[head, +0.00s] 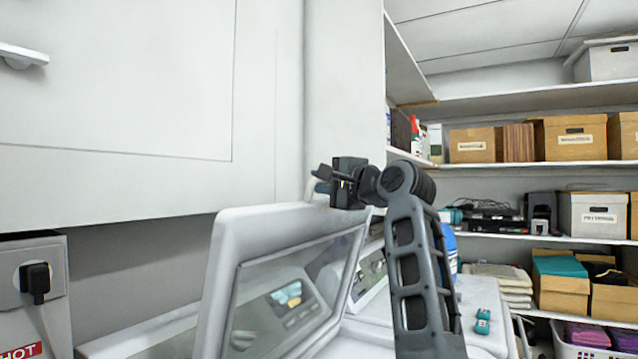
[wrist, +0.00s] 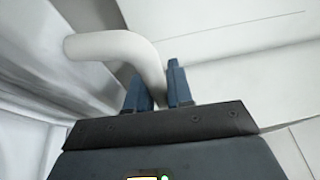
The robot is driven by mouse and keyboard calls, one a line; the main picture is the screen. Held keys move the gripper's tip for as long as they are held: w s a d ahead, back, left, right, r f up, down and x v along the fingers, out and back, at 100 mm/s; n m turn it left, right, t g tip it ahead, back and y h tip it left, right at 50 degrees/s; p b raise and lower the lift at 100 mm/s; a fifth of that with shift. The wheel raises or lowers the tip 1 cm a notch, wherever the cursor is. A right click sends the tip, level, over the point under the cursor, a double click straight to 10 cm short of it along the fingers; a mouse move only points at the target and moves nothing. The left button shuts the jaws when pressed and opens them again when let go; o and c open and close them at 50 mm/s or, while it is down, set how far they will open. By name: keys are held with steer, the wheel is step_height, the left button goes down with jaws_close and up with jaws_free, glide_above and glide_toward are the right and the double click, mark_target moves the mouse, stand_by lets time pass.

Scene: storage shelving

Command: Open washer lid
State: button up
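The washer lid (head: 215,270) is a white frame with a glass window, standing raised and steeply tilted in the head view. The washer's control panel (head: 370,275) is partly hidden behind the lid and my arm. The drum opening is hidden.
A white cabinet (head: 120,90) overhangs the lid on the left. A grey box with a black plug (head: 35,280) is at lower left. Shelves with cardboard boxes (head: 570,138) fill the right. A small teal object (head: 482,320) lies on a white top right of my arm.

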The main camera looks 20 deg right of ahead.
steer(key=shift+o, duration=0.3)
steer(key=shift+f, duration=0.1)
steer(key=b+v, duration=0.1)
steer(key=v, duration=0.6)
steer(key=shift+s+b, duration=0.3)
steer(key=shift+s, duration=0.05)
